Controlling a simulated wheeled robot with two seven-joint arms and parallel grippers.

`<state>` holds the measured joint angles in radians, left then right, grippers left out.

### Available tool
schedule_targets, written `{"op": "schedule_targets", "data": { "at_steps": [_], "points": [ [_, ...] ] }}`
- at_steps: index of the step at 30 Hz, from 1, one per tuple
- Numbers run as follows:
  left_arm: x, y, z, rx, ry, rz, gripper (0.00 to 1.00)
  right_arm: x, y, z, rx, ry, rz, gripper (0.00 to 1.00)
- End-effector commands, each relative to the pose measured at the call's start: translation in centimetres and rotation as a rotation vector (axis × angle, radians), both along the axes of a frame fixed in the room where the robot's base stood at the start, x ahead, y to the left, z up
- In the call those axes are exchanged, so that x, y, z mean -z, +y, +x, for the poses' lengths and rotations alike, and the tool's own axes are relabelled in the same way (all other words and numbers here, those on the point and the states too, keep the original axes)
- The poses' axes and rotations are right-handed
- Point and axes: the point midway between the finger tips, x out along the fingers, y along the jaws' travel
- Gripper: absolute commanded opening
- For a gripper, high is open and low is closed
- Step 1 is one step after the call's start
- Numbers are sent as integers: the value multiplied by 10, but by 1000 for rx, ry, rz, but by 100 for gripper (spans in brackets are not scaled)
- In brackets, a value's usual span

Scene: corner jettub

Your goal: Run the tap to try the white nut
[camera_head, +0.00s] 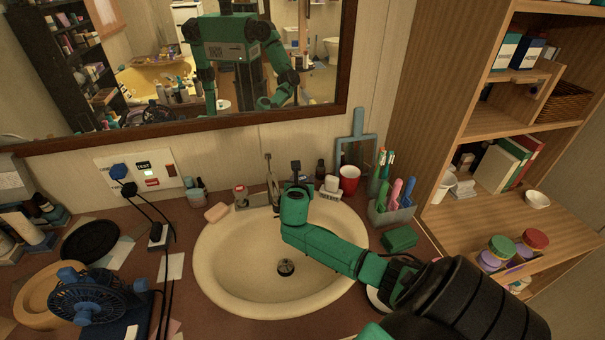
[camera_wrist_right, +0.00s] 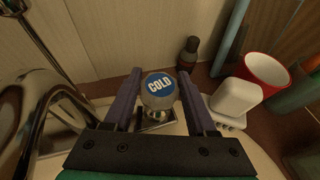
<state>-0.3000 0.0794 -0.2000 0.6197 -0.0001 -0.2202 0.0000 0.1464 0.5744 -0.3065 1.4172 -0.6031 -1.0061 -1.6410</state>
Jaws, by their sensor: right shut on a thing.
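The basin's cold tap knob (camera_wrist_right: 159,88), round with a blue COLD label, stands between the two fingers of my right gripper (camera_wrist_right: 160,100). The gripper is shut on it; in the head view my right gripper (camera_head: 296,168) is behind the basin and hides this knob. The chrome spout (camera_head: 271,183) is just left of it and fills the left of the wrist view. The hot tap knob (camera_head: 240,189) with a red label is farther left. The cream basin (camera_head: 230,270) has a dark drain (camera_head: 286,267), and I see no water running. I cannot make out a white nut. My left gripper is out of view.
A white block (camera_wrist_right: 236,97) and a red cup (camera_wrist_right: 265,72) stand close to the right of my gripper. A soap bar (camera_head: 216,212) is on the left rim. A blue fan (camera_head: 95,300) and cables are at left; a mirror (camera_head: 230,60) hangs above.

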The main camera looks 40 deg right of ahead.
Motion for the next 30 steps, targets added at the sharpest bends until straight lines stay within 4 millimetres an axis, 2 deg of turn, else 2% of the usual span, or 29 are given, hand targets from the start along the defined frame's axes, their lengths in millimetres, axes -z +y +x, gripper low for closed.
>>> {"op": "schedule_targets", "data": {
  "at_steps": [6, 7, 8, 17, 20, 23, 30],
  "points": [
    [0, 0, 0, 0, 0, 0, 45, 0, 0, 0, 0, 0, 0, 1],
    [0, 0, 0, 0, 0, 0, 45, 0, 0, 0, 0, 0, 0, 61],
    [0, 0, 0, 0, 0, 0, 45, 0, 0, 0, 0, 0, 0, 69],
    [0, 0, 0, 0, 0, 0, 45, 0, 0, 0, -1, 0, 0, 69],
    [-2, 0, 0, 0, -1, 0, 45, -7, 0, 0, -1, -2, 0, 69],
    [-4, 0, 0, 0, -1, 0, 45, -22, 0, 1, -1, -4, -1, 69],
    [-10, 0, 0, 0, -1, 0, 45, -75, 0, 1, -2, -6, 0, 69]
  ]
}}
